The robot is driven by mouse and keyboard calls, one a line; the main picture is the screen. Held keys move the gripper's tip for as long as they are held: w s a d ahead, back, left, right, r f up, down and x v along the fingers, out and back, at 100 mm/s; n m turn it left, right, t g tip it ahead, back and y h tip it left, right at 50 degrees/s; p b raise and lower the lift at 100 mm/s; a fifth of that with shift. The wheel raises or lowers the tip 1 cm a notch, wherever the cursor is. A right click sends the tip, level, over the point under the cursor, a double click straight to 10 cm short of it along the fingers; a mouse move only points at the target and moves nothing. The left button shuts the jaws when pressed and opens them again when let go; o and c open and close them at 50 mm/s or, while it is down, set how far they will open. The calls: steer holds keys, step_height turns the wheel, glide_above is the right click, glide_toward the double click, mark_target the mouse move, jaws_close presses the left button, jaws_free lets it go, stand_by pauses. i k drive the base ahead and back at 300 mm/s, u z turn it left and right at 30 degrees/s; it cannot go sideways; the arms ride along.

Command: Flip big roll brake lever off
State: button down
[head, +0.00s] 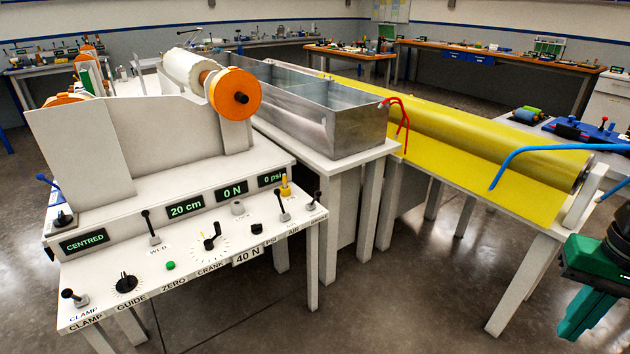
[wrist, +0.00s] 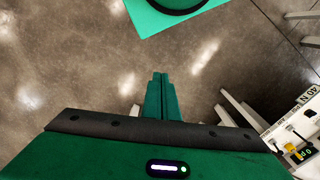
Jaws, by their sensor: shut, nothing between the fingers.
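The yellow big roll (head: 480,125) lies along a long white table on the right, with a yellow sheet (head: 505,180) spread in front of it. I cannot tell for sure which lever is its brake. The white control panel (head: 215,265) carries several black-knobbed levers; two stand at its right end, an inner lever (head: 282,206) and an end lever (head: 317,199). Their small labels are hard to read. My gripper (head: 578,328) points down at the lower right, apart from the panel and the roll table. Its green fingers also show shut and empty in the wrist view (wrist: 160,80).
A metal bath (head: 345,125) stands between panel and roll table. A blue curved hose-like thing (head: 545,150) and red hoses (head: 398,115) stick out nearby. Open floor (head: 410,290) lies between the tables.

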mark_target(318, 194)
steer(key=k, duration=1.3)
steer(key=u, duration=0.6)
steer(key=i, duration=2.35)
steer(key=z, duration=0.65)
